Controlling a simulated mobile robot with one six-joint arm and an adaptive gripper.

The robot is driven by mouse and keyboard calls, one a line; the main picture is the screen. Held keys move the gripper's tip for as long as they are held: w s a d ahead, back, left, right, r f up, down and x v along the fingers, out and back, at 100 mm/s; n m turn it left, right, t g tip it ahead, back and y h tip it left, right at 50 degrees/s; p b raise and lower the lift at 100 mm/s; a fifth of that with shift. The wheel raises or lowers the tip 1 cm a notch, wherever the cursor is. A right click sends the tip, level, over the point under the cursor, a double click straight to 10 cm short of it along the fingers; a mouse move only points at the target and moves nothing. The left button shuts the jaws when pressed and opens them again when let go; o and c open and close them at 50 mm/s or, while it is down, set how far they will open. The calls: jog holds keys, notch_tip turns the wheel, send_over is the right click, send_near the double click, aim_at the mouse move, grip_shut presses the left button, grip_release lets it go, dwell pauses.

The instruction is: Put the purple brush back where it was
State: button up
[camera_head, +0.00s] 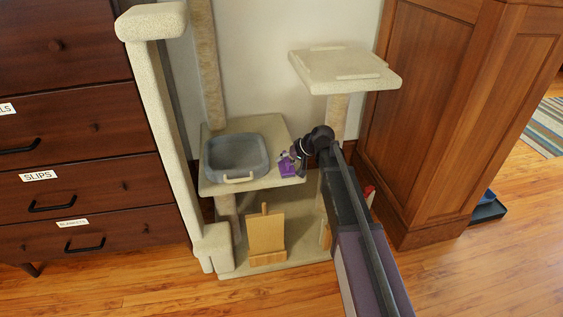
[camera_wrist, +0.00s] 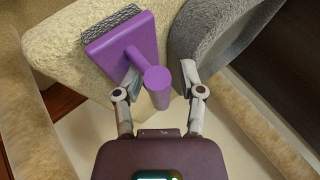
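The purple brush (camera_head: 287,168) shows on the cream middle platform (camera_head: 212,187) of the cat tree, right of the grey basin (camera_head: 237,155). In the wrist view the brush (camera_wrist: 120,50) has a flat purple head with grey bristles over the cream carpet, and its handle points towards me. My gripper (camera_head: 292,155) is at the brush from the right. In the wrist view the fingers of my gripper (camera_wrist: 160,75) stand apart on either side of the handle, with a visible gap on the right. The basin (camera_wrist: 215,40) is close beside the right finger.
A higher cream platform (camera_head: 345,70) stands above right of my arm. A tan board on a stand (camera_head: 266,235) is on the cat tree's base. A dark drawer chest (camera_head: 80,130) is at left and a wooden cabinet (camera_head: 440,110) at right. Floor in front is clear.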

jog(key=shift+r, duration=0.1)
dwell(0.4)
jog(key=shift+d+r+p, duration=0.1)
jog(key=shift+r+p, duration=0.05)
jog(key=shift+p, duration=0.15)
jog(key=shift+s+d+r+p, duration=0.15)
jog(key=shift+d+r+p, duration=0.2)
jog(key=shift+r+p, duration=0.15)
jog(key=p+v, duration=0.7)
jog(key=v, duration=0.3)
jog(key=shift+d+r+p, duration=0.15)
jog(key=shift+d+p, duration=0.05)
jog(key=shift+p, duration=0.15)
jog(key=shift+s, duration=0.15)
jog(key=s+d+f+g+h, duration=0.1)
jog(key=s+d+f+h, duration=0.1)
jog(key=s+d+h, duration=0.2)
jog(key=s+d+f+m+g+h, duration=0.1)
jog(key=s+d+f+h, duration=0.2)
jog(key=s+d, duration=0.7)
jog(key=s+h, duration=0.1)
jog(key=s, duration=0.7)
jog(key=shift+d+m+g, duration=0.2)
jog(key=shift+m+g, duration=0.1)
jog(key=shift+g, duration=0.1)
